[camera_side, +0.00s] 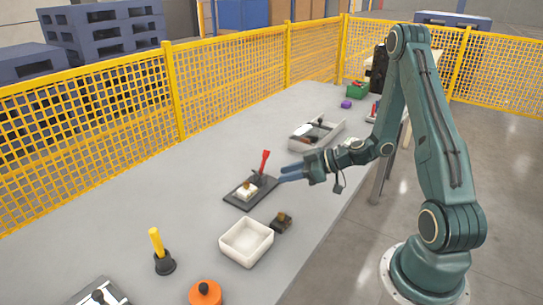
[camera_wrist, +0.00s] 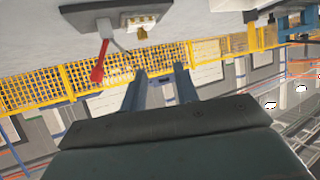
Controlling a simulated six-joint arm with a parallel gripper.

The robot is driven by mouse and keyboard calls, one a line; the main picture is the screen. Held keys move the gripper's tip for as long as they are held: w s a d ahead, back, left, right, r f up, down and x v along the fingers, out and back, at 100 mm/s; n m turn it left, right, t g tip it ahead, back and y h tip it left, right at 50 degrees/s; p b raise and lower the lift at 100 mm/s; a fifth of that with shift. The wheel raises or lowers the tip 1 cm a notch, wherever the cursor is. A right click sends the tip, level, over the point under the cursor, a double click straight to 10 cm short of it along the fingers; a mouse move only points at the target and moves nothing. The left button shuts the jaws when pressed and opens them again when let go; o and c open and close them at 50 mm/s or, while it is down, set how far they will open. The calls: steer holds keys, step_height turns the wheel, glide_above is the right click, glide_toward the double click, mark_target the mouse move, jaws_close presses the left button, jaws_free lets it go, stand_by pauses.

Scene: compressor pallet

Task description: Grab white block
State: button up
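The white block (camera_side: 246,190) sits on a dark flat pallet (camera_side: 236,205) on the grey table, with a small tan piece on its top. My gripper (camera_side: 281,174) is to the right of the pallet, above the table, apart from the block. Its two fingers (camera_wrist: 161,72) are spread with nothing between them.
A white open bin (camera_side: 266,255) and a small dark block (camera_side: 282,222) stand in front of the pallet. A yellow-handled tool (camera_side: 158,245) and an orange round item (camera_side: 205,292) are nearer. A grey tray (camera_side: 297,140) lies behind. The table's left is clear. Yellow fencing (camera_side: 220,95) runs behind.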

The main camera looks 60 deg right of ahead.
steer(key=shift+s+d+f+m+t+h, duration=0.1)
steer(key=shift+d+f+m+t+h, duration=0.25)
steer(key=shift+d, duration=0.3)
steer(key=shift+d+f+m+t+h, duration=0.15)
steer(key=shift+d+f, duration=0.3)
steer(key=shift+d, duration=0.15)
glide_toward(247, 183)
steer(key=shift+x, duration=1.4)
steer(key=shift+x, duration=2.55)
steer(key=shift+c, duration=0.4)
jaws_close()
